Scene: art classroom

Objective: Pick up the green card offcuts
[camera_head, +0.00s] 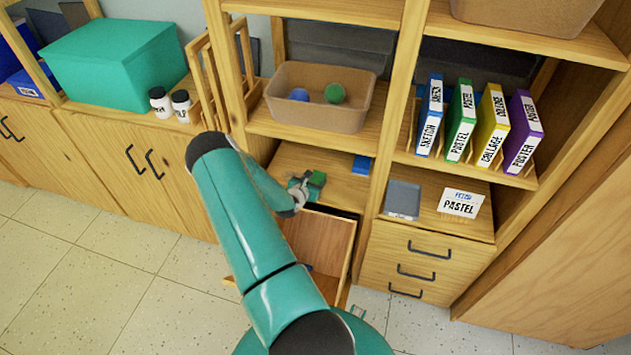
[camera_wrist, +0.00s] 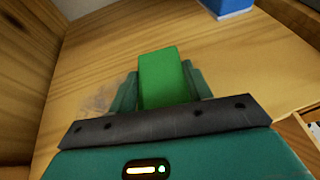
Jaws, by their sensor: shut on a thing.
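The green card offcuts (camera_wrist: 163,78) show as a small green block between the two fingers of my gripper (camera_wrist: 165,92) in the wrist view. My gripper is shut on them. In the head view the green card offcuts (camera_head: 317,178) are at the end of my arm, over the wooden shelf surface (camera_head: 335,190) below the tan bin. I cannot tell whether they touch that surface. The lower part of the block is hidden behind my gripper's palm.
A blue block (camera_head: 362,165) lies on the same surface, to the right. An open drawer (camera_head: 318,243) juts out below. A tan bin (camera_head: 345,112) holding a blue and a green item stands on the shelf above. Wooden uprights flank the compartment. A grey tray (camera_head: 403,199) sits to the right.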

